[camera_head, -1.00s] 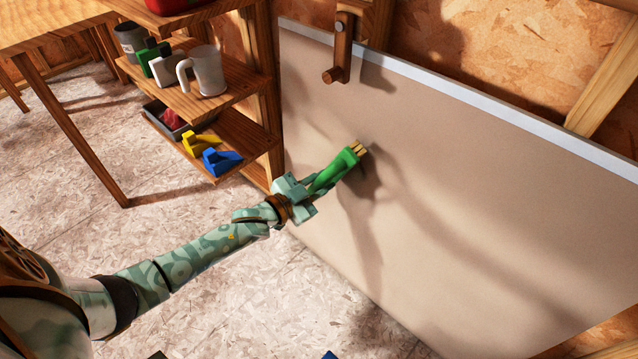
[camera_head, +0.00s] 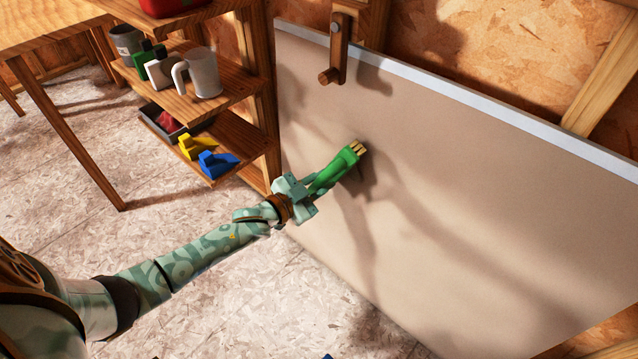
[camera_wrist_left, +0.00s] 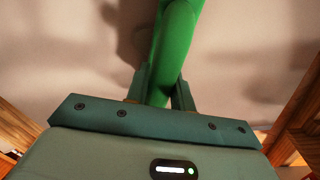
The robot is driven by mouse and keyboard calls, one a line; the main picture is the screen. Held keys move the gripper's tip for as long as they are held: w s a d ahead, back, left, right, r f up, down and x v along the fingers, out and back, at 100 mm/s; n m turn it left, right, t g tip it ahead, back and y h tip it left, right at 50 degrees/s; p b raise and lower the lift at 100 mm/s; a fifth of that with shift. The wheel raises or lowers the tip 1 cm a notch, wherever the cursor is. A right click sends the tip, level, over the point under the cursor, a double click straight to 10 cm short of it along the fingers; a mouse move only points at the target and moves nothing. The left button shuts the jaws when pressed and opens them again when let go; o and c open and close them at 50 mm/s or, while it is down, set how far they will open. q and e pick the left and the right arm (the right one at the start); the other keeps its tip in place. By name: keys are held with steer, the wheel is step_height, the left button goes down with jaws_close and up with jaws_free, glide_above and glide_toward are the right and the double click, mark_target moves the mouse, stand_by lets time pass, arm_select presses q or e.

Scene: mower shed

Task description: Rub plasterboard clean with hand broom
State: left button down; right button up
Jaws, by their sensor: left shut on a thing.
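The plasterboard (camera_head: 470,200) is a large beige sheet with a pale top edge, leaning on the wall at the right; shadows fall across it. My left gripper (camera_head: 308,192) is shut on the green handle of the hand broom (camera_head: 337,171). The broom's pale bristles point up and right at the board's left part; I cannot tell if they touch it. In the left wrist view the green handle (camera_wrist_left: 178,45) runs up between the gripper's fingers (camera_wrist_left: 160,85), in front of the board (camera_wrist_left: 60,50), and the bristles are out of view. My right gripper is not in view.
A wooden shelf (camera_head: 232,143) stands left of the board with mugs (camera_head: 204,75), a grey tray (camera_head: 160,122), and yellow (camera_head: 197,147) and blue (camera_head: 217,163) things. A wooden peg bracket (camera_head: 339,45) is at the board's top. The floor (camera_head: 200,290) below my arm is open.

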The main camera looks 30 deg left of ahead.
arm_select(q)
steer(key=shift+w+d, duration=0.1)
steer(key=shift+w, duration=0.6)
steer(key=d, duration=0.2)
steer(key=d+p, duration=0.1)
steer(key=d, duration=0.1)
steer(key=shift+s, duration=0.25)
